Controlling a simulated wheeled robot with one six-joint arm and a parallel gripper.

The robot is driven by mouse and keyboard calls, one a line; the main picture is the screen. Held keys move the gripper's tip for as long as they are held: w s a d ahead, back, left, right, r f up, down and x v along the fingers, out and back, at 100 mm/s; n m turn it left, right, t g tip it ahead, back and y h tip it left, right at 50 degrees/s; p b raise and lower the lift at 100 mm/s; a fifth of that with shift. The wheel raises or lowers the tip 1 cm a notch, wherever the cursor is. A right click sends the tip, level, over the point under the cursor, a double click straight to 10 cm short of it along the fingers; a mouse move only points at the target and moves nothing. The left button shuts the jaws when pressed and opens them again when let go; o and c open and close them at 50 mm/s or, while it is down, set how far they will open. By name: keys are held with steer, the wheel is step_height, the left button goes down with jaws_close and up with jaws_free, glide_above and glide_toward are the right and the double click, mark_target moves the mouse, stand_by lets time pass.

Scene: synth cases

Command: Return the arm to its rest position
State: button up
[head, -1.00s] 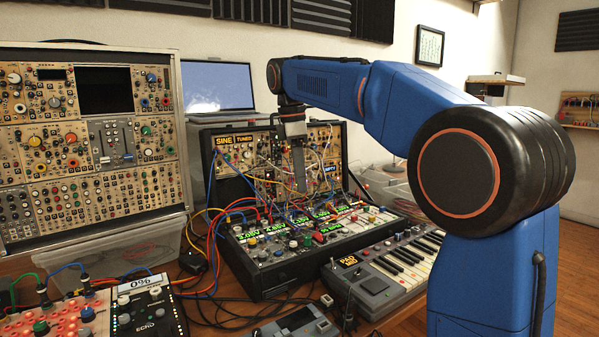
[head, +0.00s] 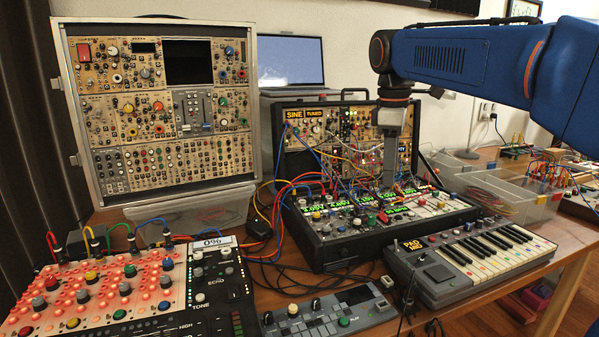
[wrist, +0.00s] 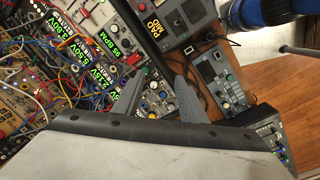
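My gripper (head: 390,180) hangs from my blue arm (head: 450,60), which enters at the upper right of the head view. It points down above the right part of the black synth case (head: 320,250), close over its patch cables. I cannot tell from the head view whether it touches them. In the wrist view two grey fingers (wrist: 160,65) stand apart with nothing held between them. The knobs and lit green displays of the case show beneath them.
A tall modular cabinet (head: 160,187) stands at the back left, and a laptop (head: 291,62) behind the case. A small keyboard (head: 435,282) sits in front of the case. A red-lit panel (head: 100,295) is at the front left. Clear bins (head: 500,190) are to the right.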

steer(key=s+d+f+m+t, duration=0.2)
steer(key=s+f+m, duration=0.4)
steer(key=s+f, duration=0.6)
steer(key=s+d+f+m+t, duration=0.2)
steer(key=s+d+f+m, duration=0.2)
steer(key=s+f, duration=0.9)
steer(key=s+m, duration=0.2)
steer(key=shift+f+m+y, duration=0.3)
steer(key=shift+m+y, duration=0.1)
